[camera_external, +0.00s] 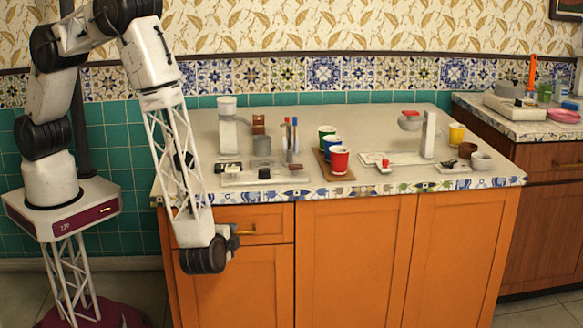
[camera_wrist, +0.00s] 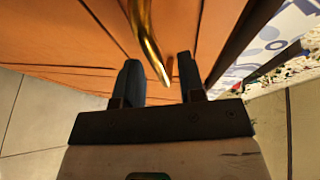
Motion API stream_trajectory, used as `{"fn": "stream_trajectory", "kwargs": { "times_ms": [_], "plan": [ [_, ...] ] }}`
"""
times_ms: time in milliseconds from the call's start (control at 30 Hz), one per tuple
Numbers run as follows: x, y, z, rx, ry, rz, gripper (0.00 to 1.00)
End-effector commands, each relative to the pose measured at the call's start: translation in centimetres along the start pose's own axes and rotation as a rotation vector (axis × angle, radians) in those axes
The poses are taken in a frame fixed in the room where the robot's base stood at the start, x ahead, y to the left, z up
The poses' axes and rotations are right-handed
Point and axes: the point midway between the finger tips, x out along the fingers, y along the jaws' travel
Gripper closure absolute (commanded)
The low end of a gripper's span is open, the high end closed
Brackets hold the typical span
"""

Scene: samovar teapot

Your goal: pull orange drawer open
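The orange drawer (camera_external: 268,222) is at the top left of the orange cabinet, under the counter edge. Its front looks flush with the cabinet. In the wrist view, its curved brass handle (camera_wrist: 148,40) comes down from the top and its end lies between my gripper's fingers. My gripper (camera_wrist: 158,80) is open, with one dark finger on each side of the handle and a gap visible beside the handle. In the external view, my gripper (camera_external: 234,236) is at the drawer front, and my wrist hides part of the drawer and most of the handle.
The countertop (camera_external: 390,118) above holds red (camera_external: 339,160), blue (camera_external: 333,147) and green cups on a brown board, plus several small appliances and utensils. The cabinet doors (camera_external: 354,260) below and right are closed. A brown cabinet (camera_external: 550,220) stands at the right.

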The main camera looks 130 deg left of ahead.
Motion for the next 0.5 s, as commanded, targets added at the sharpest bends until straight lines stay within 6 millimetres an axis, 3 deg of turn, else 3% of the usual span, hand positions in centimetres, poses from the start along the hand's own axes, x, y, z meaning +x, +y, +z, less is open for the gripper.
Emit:
{"fn": "stream_trajectory", "kwargs": {
  "times_ms": [200, 500],
  "plan": [
    [1.4, 0.0, 0.0, 0.0, -0.001, 0.001, 0.63],
    [1.6, 0.0, 0.0, 0.0, 0.0, 0.001, 0.63]
  ]
}}
